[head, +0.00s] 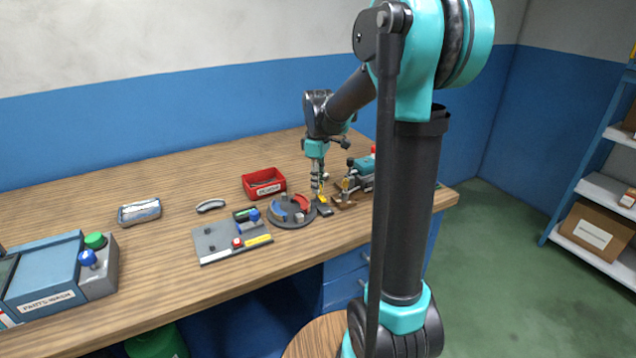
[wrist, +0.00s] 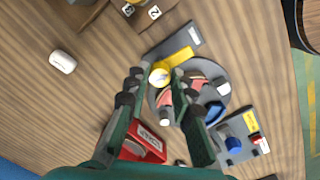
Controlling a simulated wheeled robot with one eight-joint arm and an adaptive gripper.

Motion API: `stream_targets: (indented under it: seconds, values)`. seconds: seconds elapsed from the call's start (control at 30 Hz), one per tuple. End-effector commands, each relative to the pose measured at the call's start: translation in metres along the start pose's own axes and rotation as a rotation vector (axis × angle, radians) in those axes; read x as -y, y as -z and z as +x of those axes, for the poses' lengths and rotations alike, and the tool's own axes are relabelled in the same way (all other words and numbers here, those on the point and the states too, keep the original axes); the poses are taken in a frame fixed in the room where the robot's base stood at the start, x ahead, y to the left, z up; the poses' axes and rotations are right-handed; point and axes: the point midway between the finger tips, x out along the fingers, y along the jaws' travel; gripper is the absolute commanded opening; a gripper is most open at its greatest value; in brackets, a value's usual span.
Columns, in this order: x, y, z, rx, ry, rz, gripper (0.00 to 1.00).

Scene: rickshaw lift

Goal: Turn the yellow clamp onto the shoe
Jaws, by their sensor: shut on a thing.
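The round grey plate (head: 272,219) sits on the bench and carries red and blue curved shoes. The red shoe (head: 303,203) is at its right side, and the blue shoe (head: 279,214) is at its left. The yellow clamp (wrist: 180,57) has a round knob at one end; its arm points up and right in the wrist view, toward a dark grey block (wrist: 160,50) at the plate's edge. My gripper (wrist: 160,74) points down and is shut on the clamp's knob end. In the head view, my gripper (head: 318,196) stands over the plate's right edge, partly hiding the clamp (head: 323,200).
A red bin (head: 264,174) stands behind the plate. A grey board with coloured knobs (head: 215,239) lies to its left. A wooden block marked 2 and 3 (wrist: 143,18) and a small white object (wrist: 62,62) are close by. Bare bench lies in front.

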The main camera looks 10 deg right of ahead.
Motion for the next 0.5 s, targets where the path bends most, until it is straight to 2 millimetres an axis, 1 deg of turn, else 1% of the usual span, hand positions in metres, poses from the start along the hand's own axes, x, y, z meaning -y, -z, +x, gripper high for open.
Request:
stream_targets:
  seconds: [0.27, 0.5]
  values:
    - [0.0, 0.0001, -0.0002, 0.0, 0.0, 0.183, 0.0]
    - [0.0, 0.0001, -0.0003, 0.0, 0.0, 0.409, 0.0]
